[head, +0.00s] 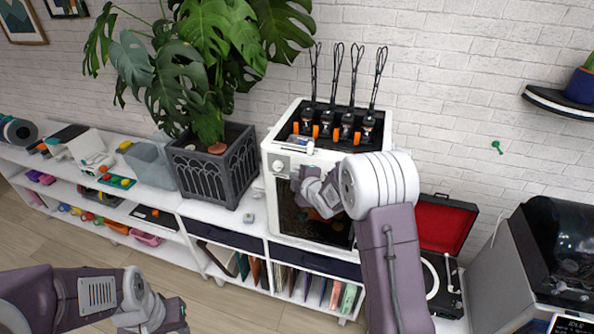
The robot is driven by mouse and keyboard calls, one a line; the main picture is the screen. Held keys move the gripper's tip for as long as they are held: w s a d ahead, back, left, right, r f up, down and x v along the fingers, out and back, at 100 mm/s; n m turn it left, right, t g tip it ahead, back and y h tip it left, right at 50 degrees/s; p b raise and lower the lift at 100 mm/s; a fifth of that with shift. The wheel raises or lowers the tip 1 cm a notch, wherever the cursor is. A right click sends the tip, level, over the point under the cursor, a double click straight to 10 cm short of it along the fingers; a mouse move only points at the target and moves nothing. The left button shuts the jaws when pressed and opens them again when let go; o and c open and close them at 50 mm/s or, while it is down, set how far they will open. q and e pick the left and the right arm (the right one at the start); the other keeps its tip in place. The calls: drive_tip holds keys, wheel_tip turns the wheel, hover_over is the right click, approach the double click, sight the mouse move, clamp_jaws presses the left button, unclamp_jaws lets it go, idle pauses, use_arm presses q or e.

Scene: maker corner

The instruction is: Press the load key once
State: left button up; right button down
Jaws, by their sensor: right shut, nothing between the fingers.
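A white boxy machine (276,188) stands on the white shelf unit, with a dark front window and several black units with orange parts on its top. A small round knob (279,165) and a small blue-and-white part (300,142) show near its upper front edge. I cannot make out which part is the load key. My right gripper (312,184) is shut and empty in front of the machine's front face; whether it touches is unclear. My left gripper (168,318) is low at the bottom edge, partly cut off, away from the machine.
A potted monstera (215,165) stands left of the machine, its leaves hanging close. A grey bin (150,163) is farther left. An open red-lined record player (440,222) is to the right. A dark-lidded device with a lit display (572,325) is at the far right.

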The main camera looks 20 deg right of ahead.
drive_tip(key=shift+w+d, duration=0.1)
drive_tip(key=shift+w, duration=0.05)
idle(0.4)
drive_tip(key=shift+w+d, duration=0.15)
drive_tip(key=shift+w, duration=0.05)
drive_tip(key=shift+w+d, duration=0.2)
drive_tip(key=shift+w, duration=0.1)
idle(0.9)
drive_tip(key=shift+s+a+b, duration=0.45)
drive_tip(key=shift+s+b, duration=0.2)
drive_tip(key=shift+b, duration=0.15)
